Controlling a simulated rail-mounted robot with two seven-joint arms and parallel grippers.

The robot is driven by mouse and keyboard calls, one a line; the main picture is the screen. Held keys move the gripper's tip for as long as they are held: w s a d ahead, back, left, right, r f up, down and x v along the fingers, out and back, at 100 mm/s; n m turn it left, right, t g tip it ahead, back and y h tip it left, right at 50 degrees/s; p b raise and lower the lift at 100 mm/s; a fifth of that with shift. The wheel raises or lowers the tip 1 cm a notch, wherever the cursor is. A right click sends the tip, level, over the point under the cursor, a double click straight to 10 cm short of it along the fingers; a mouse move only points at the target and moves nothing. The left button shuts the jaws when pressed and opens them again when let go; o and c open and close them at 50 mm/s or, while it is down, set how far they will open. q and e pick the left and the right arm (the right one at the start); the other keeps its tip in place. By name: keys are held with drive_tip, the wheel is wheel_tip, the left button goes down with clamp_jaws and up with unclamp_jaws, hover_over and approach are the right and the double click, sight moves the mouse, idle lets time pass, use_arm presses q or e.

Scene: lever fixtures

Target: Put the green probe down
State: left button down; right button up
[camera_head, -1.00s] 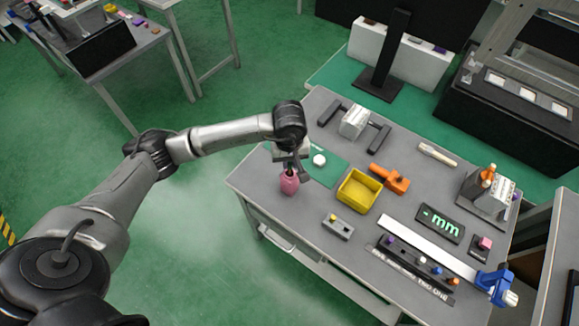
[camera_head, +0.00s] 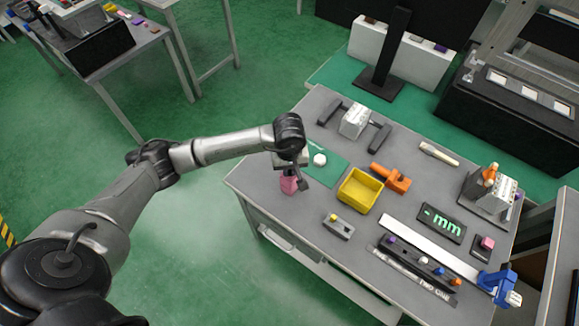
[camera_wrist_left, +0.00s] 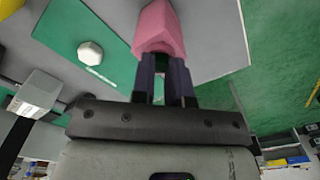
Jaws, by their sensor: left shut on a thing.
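My left gripper (camera_head: 291,168) is above the near-left corner of the grey table, over a pink holder-like piece (camera_head: 289,184). In the left wrist view its two dark fingers (camera_wrist_left: 164,78) are close together, and their tips are at the pink piece (camera_wrist_left: 158,30). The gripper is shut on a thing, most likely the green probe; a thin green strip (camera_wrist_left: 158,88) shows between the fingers. The probe is mostly hidden by the fingers and the pink piece, so I cannot tell how deep it sits. My right gripper is not in view.
A green mat (camera_head: 325,172) with a white knob (camera_head: 319,160) lies right beside the pink piece. A yellow bin (camera_head: 360,191), an orange clamp (camera_head: 392,179) and a small grey box (camera_head: 338,227) are farther right. The table's left edge is close to the gripper.

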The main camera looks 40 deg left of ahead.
use_arm(q)
drive_tip(key=shift+a+f, duration=0.1)
drive_tip(key=shift+f, duration=0.15)
